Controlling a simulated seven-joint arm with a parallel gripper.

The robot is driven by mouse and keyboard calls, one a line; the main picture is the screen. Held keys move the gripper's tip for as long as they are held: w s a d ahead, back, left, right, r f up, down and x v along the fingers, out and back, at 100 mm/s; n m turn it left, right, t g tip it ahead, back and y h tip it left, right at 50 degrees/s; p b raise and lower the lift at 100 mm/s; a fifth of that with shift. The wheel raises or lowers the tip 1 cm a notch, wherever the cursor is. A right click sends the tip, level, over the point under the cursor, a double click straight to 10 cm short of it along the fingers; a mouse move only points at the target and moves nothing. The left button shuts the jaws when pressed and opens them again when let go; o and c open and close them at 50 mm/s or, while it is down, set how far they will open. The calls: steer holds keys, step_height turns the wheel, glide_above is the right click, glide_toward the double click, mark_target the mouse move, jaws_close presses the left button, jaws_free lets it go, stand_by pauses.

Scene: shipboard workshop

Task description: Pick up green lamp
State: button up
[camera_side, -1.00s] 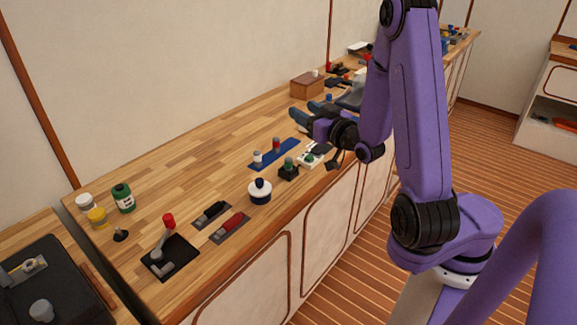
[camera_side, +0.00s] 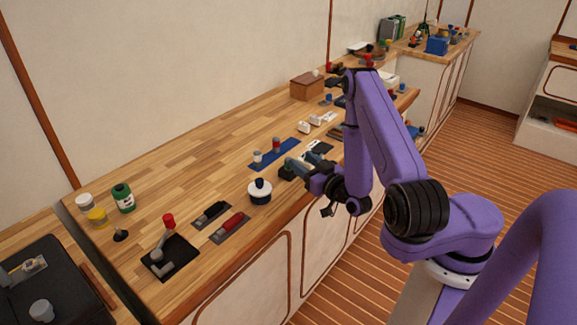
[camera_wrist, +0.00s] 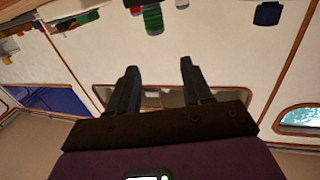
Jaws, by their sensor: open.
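The green lamp (camera_wrist: 153,18) shows in the wrist view as a ribbed green cylinder near the top edge. A dark part lies at its upper end. My gripper (camera_wrist: 158,66) is open, with nothing between its two dark fingers. The lamp is beyond the fingertips, roughly in line with the gap and apart from them in the picture. In the side view my gripper (camera_side: 291,167) is low over the worktop's front edge, reaching left. There its fingers cover the lamp's place, so the lamp is mostly or wholly hidden.
A white pot with a dark blue lid (camera_side: 260,193) stands just left of my gripper. A blue plate (camera_side: 265,161) bearing small red and grey parts lies behind. A black plate with a red-knobbed lever (camera_side: 168,222) is farther left. The wooden worktop (camera_side: 190,165) is clear towards the wall.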

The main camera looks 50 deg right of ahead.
mark_target(288, 157)
step_height(288, 157, down, 3)
steer(key=shift+f, duration=0.2)
steer(key=shift+x, duration=3.75)
jaws_close()
